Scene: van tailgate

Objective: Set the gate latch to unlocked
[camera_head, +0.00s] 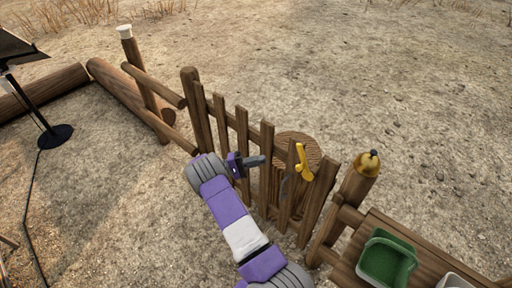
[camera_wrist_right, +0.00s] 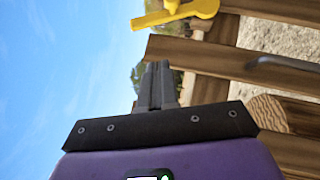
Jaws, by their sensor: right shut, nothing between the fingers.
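The gate latch (camera_head: 303,162) is a yellow lever on the wooden picket gate (camera_head: 242,143), near its right end. In the head view it stands roughly upright, slightly tilted. The latch also shows at the top of the right wrist view (camera_wrist_right: 178,14), partly cut off by the frame edge. My right gripper (camera_head: 262,160) is shut and empty, to the left of the latch and apart from it. Its closed dark fingers show in the right wrist view (camera_wrist_right: 157,68). My left gripper is not in view.
A brass bell (camera_head: 367,163) sits on the post right of the gate. A wooden bench (camera_head: 430,260) with a green bin (camera_head: 387,262) stands at the lower right. A round stump (camera_head: 290,143) is behind the gate. Logs (camera_head: 120,88) and a black stand (camera_head: 55,135) are left.

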